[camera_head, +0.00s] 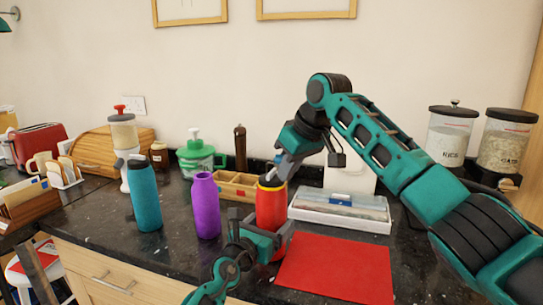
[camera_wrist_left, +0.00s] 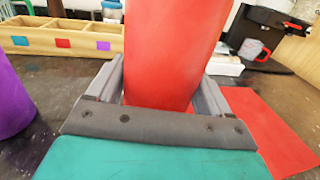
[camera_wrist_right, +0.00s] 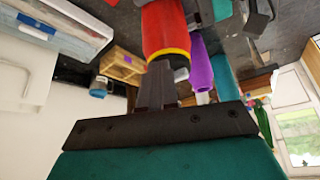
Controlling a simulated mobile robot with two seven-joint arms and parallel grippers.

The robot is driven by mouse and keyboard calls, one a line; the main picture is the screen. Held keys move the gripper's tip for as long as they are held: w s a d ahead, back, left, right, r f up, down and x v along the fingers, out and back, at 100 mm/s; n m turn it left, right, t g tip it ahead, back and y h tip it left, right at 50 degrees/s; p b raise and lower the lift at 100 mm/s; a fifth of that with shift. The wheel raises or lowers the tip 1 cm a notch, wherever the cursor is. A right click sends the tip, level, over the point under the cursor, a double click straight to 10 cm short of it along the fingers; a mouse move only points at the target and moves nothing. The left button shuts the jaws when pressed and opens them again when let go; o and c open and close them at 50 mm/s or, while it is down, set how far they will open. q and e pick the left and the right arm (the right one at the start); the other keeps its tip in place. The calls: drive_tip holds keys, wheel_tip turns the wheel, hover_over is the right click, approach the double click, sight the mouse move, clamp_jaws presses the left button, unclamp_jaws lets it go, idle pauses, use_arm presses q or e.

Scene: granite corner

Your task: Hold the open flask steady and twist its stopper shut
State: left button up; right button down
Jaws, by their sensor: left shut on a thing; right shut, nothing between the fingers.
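The red flask (camera_head: 270,207) with a yellow rim stands upright on the dark counter. My left gripper (camera_head: 265,240) is shut around its lower body; the left wrist view shows the red body (camera_wrist_left: 162,50) between the fingers. My right gripper (camera_head: 281,172) is just above the flask mouth, its fingers closed together with nothing between them. In the right wrist view its fingertips (camera_wrist_right: 160,68) overlap the yellow rim (camera_wrist_right: 168,53). A small pale grey piece, perhaps the stopper (camera_wrist_right: 181,74), shows beside the rim. The fingers partly hide it, so I cannot tell how it sits.
A purple bottle (camera_head: 206,207) and a teal bottle (camera_head: 144,195) stand left of the flask. A wooden divided box (camera_head: 236,187) and a white tray (camera_head: 340,220) lie behind. A red mat (camera_head: 337,267) lies flat to the right and is clear.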

drive_tip(key=shift+d, duration=0.2)
idle(0.5)
wheel_tip(320, 180, up, 6)
drive_tip(key=shift+s+d, duration=0.15)
drive_tip(key=shift+d, duration=0.05)
idle(0.4)
drive_tip(key=shift+s+a+f, duration=0.35)
drive_tip(key=shift+s+f, duration=0.05)
drive_tip(key=shift+f, duration=0.6)
drive_tip(key=shift+s+a+f, duration=0.35)
drive_tip(key=shift+f, duration=0.6)
drive_tip(key=shift+s+a+f, duration=0.35)
drive_tip(key=shift+s+f, duration=0.05)
drive_tip(key=shift+f, duration=0.6)
drive_tip(key=shift+w+a, duration=0.2)
drive_tip(key=shift+w, duration=0.4)
